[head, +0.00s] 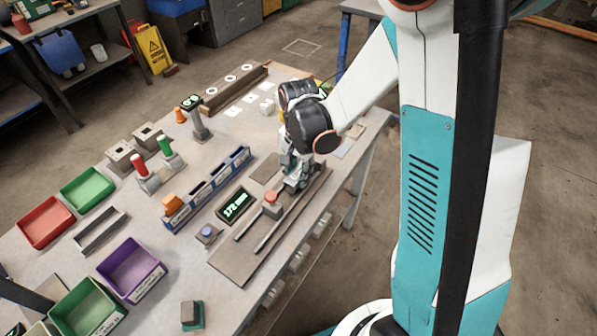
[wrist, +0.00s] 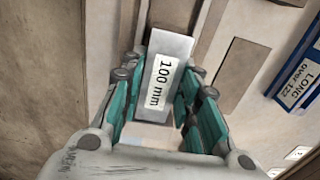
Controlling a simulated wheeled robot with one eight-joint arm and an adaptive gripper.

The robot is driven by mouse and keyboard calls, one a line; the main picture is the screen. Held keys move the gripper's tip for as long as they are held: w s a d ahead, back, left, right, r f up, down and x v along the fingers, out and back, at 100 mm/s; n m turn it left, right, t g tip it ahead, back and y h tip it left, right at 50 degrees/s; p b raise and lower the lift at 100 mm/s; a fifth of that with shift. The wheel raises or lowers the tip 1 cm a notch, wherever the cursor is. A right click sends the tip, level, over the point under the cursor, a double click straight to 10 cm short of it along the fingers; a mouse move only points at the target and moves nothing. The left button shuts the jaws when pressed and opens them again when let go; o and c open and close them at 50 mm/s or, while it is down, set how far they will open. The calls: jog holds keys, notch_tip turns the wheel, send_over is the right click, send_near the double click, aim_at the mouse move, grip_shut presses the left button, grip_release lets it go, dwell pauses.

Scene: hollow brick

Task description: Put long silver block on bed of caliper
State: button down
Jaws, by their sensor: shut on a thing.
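A silver block (wrist: 160,105) labelled "100 mm" sits between the teal fingers of my gripper (wrist: 160,112) in the wrist view. My gripper is shut on it. In the head view my gripper (head: 293,186) is over the far part of the caliper bed (head: 235,263), a long flat plate with raised rails. An orange-topped slider piece (head: 271,204) stands on the bed just nearer than the gripper. I cannot tell whether the block touches the bed.
A digital display (head: 233,205) reading about 172 mm lies beside the bed. A blue compartment rack (head: 208,190) stands left of it; its "LONG over 122" label (wrist: 298,82) shows in the wrist view. Red (head: 46,222), green (head: 88,189) and purple (head: 132,268) bins stand on the left.

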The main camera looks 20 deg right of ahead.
jog(key=shift+f+b, duration=0.35)
jog(key=shift+f, duration=0.1)
jog(key=shift+f, duration=0.15)
jog(key=c, duration=1.2)
grip_release()
